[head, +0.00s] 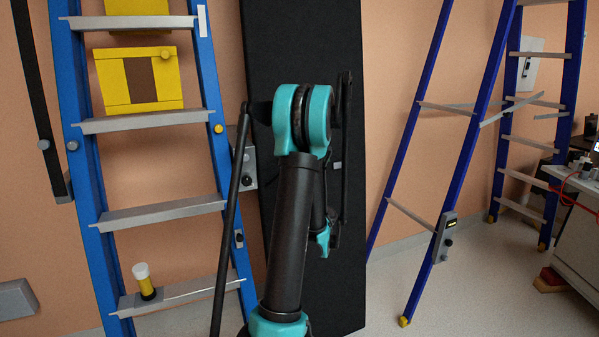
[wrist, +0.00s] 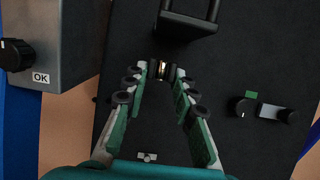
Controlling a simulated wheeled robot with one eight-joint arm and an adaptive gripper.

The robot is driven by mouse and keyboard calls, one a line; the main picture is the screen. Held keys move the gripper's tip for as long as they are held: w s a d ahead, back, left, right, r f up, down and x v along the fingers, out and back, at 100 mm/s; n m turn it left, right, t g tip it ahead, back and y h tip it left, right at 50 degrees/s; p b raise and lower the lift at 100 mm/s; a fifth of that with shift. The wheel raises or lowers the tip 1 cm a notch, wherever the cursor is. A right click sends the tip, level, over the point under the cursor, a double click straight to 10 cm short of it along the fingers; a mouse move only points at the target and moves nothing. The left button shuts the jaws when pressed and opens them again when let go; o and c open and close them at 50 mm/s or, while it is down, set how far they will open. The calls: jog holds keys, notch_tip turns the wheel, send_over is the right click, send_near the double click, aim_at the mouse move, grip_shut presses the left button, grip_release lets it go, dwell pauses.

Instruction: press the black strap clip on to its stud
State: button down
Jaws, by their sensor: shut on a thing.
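My gripper (wrist: 164,72) shows in the wrist view in front of a large black panel (wrist: 240,60). Its fingertips are close together on a small dark piece (wrist: 162,67) with a bright glint, which appears to be the black strap clip. A black knob (wrist: 243,106) with a green tab sits on the panel to the right, beside a small fitting with a pale face (wrist: 272,111). I cannot tell which part is the stud. In the head view my arm hides the fingertips and the clip.
A black handle-like frame (wrist: 188,18) lies just beyond the fingertips. A grey box with a knob and an OK label (wrist: 60,45) is close on the left. The head view shows a blue ladder (head: 85,190) left of the panel (head: 300,35) and another ladder (head: 470,150) right.

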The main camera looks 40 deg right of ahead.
jog(key=shift+s+d+r, duration=0.15)
jog(key=shift+d+r, duration=0.15)
jog(key=shift+d, duration=0.4)
jog(key=shift+s+f, duration=0.1)
jog(key=shift+s, duration=0.05)
jog(key=shift+w+d+f, duration=0.15)
jog(key=shift+w+d, duration=0.05)
jog(key=shift+w, duration=0.7)
jog(key=shift+w+d+f, duration=0.15)
jog(key=shift+w+d, duration=0.05)
jog(key=shift+w, duration=0.65)
jog(key=shift+w+d+f, duration=0.15)
jog(key=shift+w+d, duration=0.05)
jog(key=shift+w, duration=0.7)
jog(key=shift+w+d+f, duration=0.1)
jog(key=shift+w+d, duration=0.05)
jog(key=shift+w, duration=0.45)
jog(key=shift+w+d+f, duration=0.1)
jog(key=shift+w, duration=0.5)
jog(key=c, duration=1.2)
grip_release()
jog(key=shift+o, duration=0.2)
